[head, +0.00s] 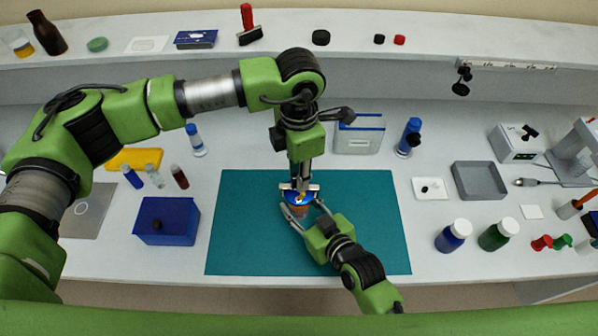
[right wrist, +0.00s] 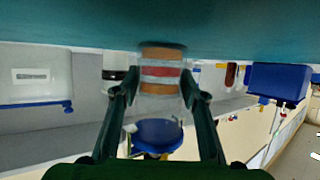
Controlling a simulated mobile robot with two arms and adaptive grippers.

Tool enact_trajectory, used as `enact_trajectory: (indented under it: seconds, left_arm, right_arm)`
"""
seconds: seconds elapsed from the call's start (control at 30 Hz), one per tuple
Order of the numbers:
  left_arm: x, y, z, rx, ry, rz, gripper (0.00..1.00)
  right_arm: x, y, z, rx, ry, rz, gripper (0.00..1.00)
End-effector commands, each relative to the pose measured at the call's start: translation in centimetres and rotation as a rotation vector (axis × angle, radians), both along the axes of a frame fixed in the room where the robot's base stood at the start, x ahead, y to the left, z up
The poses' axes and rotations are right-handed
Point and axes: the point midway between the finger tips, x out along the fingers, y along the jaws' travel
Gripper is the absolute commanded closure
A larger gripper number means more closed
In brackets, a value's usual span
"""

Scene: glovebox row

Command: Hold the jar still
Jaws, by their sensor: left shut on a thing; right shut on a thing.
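A clear jar (right wrist: 161,87) with brownish-orange and red bands inside stands on the teal mat (head: 245,235). Its blue lid (right wrist: 157,132) is over it; I cannot tell how tightly it sits. My left gripper (head: 300,189) comes down from above and is shut on the lid, hiding part of it. My right gripper (head: 304,212) reaches in from the lower right and is shut on the jar body. In the right wrist view its fingers (right wrist: 159,88) lie on both sides of the jar.
A blue box (head: 166,222) stands left of the mat, with small vials (head: 155,176) behind it. A grey tray (head: 479,181) and capped jars (head: 454,236) are to the right. A white-and-blue container (head: 360,134) stands behind the mat. The mat around the jar is clear.

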Motion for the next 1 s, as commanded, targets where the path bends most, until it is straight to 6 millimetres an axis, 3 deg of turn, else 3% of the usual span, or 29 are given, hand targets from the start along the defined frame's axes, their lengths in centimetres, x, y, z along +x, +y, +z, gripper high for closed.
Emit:
enact_trajectory:
  seconds: [1.0]
  left_arm:
    - [0.1,0.05,0.1,0.001,-0.001,-0.964,0.99]
  right_arm:
    - [-0.05,-0.14,-0.22,-0.003,0.005,-0.001,0.92]
